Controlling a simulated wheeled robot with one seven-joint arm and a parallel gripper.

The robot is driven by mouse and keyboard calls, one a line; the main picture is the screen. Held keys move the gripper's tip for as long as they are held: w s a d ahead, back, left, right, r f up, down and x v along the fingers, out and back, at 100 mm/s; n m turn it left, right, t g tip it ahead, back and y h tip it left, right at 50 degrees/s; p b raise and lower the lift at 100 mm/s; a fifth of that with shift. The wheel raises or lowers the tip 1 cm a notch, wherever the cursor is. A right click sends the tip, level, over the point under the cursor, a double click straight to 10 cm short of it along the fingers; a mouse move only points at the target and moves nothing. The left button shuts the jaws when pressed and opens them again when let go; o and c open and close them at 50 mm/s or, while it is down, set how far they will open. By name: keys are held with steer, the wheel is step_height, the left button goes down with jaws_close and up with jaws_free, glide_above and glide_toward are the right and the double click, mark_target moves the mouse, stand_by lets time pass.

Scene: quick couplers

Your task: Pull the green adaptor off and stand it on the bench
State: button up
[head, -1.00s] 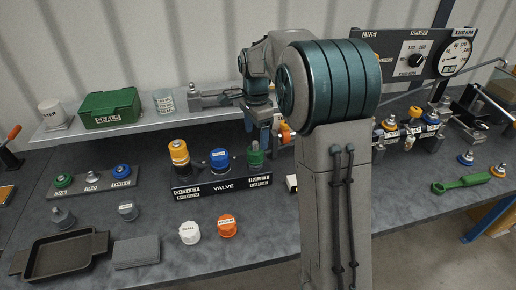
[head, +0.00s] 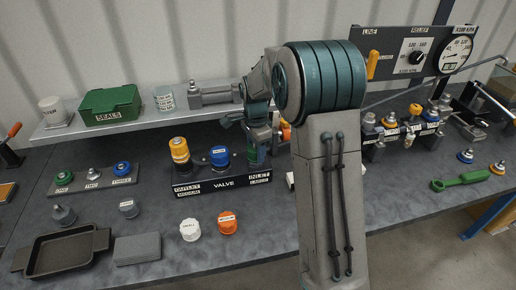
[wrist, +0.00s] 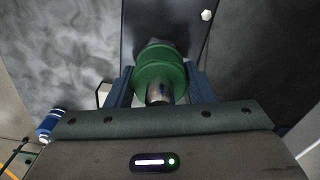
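The green adaptor (head: 254,156) sits upright on the valve block (head: 222,184), at the right end marked INLET. In the head view my gripper (head: 258,149) is around its upper part and hides much of it. In the wrist view the green adaptor (wrist: 160,75) stands between the two blue fingers of my gripper (wrist: 160,80), with a metal stem toward me. The fingers are very close to its sides; I cannot tell whether they press on it.
A blue adaptor (head: 220,157) and an orange one (head: 180,153) stand left on the same block. A white cap (head: 190,229) and an orange cap (head: 227,223) lie in front. A black tray (head: 62,252) and grey block (head: 137,249) are at front left. Bench around the caps is clear.

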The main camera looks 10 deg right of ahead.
steer(key=o, duration=0.4)
steer(key=c, duration=0.5)
steer(key=shift+r, duration=0.15)
steer(key=shift+r+p, duration=1.5)
steer(key=shift+r, duration=0.5)
steer(key=shift+r, duration=0.1)
steer(key=shift+r+p, duration=1.45)
steer(key=shift+r, duration=0.5)
